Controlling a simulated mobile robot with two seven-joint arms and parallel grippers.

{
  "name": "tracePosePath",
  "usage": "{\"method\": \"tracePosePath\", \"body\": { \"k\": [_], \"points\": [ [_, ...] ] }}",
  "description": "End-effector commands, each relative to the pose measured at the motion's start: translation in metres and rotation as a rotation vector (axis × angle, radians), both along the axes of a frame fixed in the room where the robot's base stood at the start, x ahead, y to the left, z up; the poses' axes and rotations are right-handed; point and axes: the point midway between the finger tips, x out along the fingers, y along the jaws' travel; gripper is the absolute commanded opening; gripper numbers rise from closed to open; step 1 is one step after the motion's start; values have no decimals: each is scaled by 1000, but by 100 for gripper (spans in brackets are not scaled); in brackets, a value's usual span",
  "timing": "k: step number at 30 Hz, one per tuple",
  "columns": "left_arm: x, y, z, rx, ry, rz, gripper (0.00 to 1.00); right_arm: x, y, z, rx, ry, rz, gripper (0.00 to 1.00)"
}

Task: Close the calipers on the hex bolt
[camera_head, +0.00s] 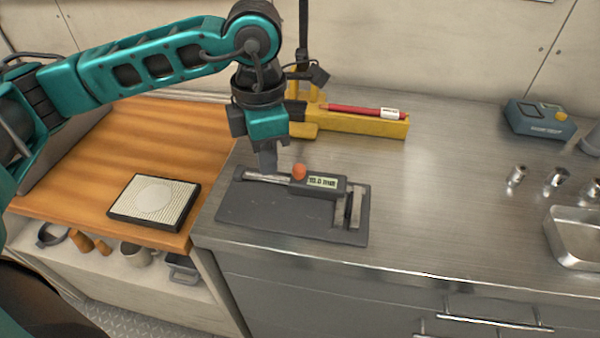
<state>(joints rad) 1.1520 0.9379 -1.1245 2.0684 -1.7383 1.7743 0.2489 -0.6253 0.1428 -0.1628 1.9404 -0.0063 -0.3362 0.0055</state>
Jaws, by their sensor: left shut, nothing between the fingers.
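The calipers (325,185) lie on a dark grey mat (265,215) on the metal worktop. They have a dark body, a small display whose digits I cannot read surely, an orange knob (299,171) on top and a silver beam running left. Their jaws (341,212) are at the right end of the mat. Metal pieces show there, but I cannot make out which is the hex bolt or whether the jaws touch it. My left gripper (268,166) points down, shut and empty, over the beam left of the knob. Whether it touches the calipers is unclear. My right gripper is out of view.
A yellow block (360,122) with a red pencil (355,110) lies behind the mat. A blue-grey device (540,120), several metal sockets (556,178) and a metal tray (574,238) are at right. A square pad (155,200) lies on wood at left. The worktop right of the mat is clear.

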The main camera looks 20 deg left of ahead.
Motion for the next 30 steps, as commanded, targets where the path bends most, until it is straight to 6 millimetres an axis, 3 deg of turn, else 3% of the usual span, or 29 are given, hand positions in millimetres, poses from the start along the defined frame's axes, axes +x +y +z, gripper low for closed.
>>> {"method": "tracePosePath", "body": {
  "k": [21,30],
  "points": [
    [0,0,61,-1,-2,0,0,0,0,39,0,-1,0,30],
    [0,0,66,-1,-1,0,0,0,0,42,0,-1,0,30]
  ]
}}
